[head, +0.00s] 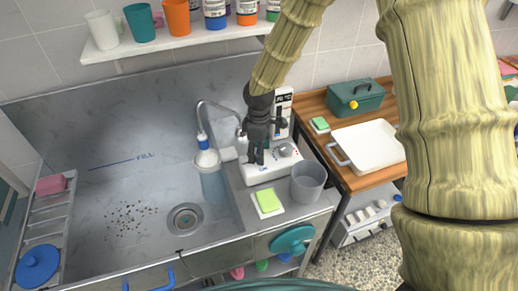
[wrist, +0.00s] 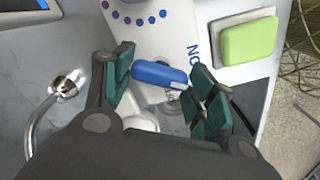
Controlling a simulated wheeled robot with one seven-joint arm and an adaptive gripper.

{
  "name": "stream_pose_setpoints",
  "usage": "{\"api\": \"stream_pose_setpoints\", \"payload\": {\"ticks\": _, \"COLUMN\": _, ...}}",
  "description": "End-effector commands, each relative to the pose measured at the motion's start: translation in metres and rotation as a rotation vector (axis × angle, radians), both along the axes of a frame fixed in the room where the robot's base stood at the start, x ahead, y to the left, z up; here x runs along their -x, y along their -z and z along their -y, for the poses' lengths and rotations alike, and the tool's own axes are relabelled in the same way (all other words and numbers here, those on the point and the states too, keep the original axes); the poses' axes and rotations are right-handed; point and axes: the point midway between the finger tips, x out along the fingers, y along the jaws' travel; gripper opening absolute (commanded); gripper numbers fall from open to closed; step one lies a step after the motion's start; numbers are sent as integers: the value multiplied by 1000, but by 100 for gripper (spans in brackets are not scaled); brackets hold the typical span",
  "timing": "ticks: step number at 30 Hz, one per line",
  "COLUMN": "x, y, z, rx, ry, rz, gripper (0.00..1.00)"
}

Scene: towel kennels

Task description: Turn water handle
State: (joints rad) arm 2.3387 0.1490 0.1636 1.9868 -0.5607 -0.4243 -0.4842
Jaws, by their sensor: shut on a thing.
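The water handle (wrist: 157,75) is a short blue lever in the wrist view, crossing the gap between the fingers of my gripper (wrist: 161,77). My gripper is shut on it, with a dark green pad at each side. The handle sits over a white unit with dial dots and lettering that reads like "ON". In the head view, my gripper (head: 256,156) points down at the white unit (head: 266,172) beside the sink and hides the handle. The curved metal faucet (head: 202,112), with a blue collar, stands left of my gripper.
A yellow-green sponge (head: 266,201) and a translucent grey cup (head: 308,182) stand in front of the unit. The metal sink (head: 110,190) lies left, with dark specks near its drain. A white tray (head: 370,147) is on the wooden table at right. A shelf (head: 170,41) hangs above.

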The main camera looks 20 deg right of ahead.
Motion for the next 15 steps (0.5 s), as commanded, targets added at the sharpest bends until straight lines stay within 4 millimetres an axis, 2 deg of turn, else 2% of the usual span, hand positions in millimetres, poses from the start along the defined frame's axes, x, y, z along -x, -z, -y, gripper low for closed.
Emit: {"api": "stream_pose_setpoints", "payload": {"ticks": 15, "x": -1, "y": -1, "z": 0, "rx": 0, "ry": -70, "rz": 4, "gripper": 33}}
